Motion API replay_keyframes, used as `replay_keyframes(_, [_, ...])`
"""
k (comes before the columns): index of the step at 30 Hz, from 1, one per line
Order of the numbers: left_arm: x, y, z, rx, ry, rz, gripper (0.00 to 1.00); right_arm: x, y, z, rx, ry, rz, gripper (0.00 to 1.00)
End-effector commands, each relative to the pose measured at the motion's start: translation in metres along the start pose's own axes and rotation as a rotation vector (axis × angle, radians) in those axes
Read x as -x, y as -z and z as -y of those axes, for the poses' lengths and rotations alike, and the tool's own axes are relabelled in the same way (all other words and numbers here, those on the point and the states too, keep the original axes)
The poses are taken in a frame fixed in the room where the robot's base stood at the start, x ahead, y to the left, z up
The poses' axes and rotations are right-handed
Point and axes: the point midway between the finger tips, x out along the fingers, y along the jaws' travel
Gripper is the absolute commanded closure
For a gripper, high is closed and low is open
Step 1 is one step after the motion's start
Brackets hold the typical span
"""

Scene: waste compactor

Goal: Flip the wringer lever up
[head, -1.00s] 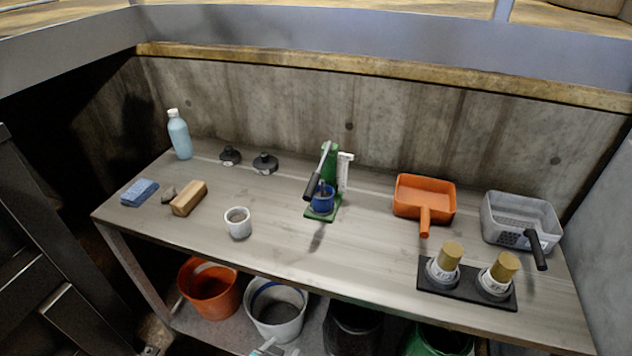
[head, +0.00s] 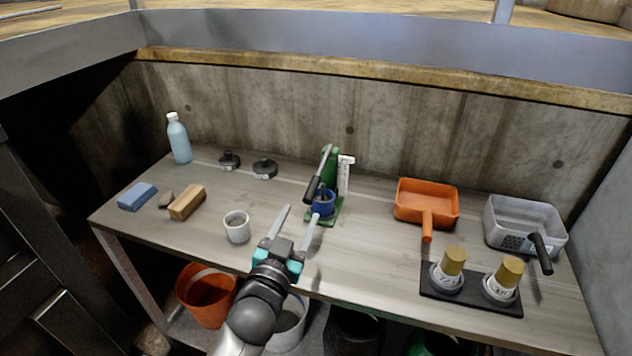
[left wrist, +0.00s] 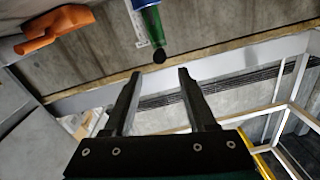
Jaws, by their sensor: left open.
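The wringer (head: 331,160) is a green stand with a blue cup (head: 323,204), near the middle of the bench. Its lever (head: 313,188) has a grey rod sloping from the top of the stand down-left to a black handle beside the cup. My left gripper (head: 300,212) is open and empty, in front of and left of the wringer, its fingers pointing toward the back wall. In the left wrist view, a round black end (left wrist: 160,56), apparently the handle's, shows just beyond the gap between the open fingers (left wrist: 159,74). My right gripper is out of view.
A white cup (head: 237,227) stands left of my gripper. An orange scoop (head: 427,197), a grey basket (head: 524,222) and a black tray (head: 465,297) with two gold-topped pieces are to the right. A bottle, sponge and brush are left. Buckets stand below.

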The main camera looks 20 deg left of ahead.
Motion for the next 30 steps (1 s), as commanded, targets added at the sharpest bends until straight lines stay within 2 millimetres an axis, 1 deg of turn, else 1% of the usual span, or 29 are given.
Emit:
replay_keyframes(1, [-0.009, 0.000, 0.000, -0.001, 0.000, -0.003, 0.43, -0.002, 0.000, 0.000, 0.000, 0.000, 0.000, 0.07])
replay_keyframes(3, [-0.020, 0.000, 0.000, -0.001, 0.000, -0.002, 0.43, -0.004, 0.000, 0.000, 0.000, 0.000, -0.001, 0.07])
replay_keyframes(18, [-0.095, -0.002, 0.000, -0.002, 0.001, 0.002, 0.43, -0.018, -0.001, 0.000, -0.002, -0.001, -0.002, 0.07])
replay_keyframes(24, [-0.118, -0.002, 0.000, -0.001, 0.000, 0.002, 0.43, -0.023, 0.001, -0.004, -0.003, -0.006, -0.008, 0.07])
replay_keyframes(30, [-0.128, -0.002, 0.000, -0.001, 0.000, 0.003, 0.43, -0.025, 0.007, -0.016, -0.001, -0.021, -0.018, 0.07])
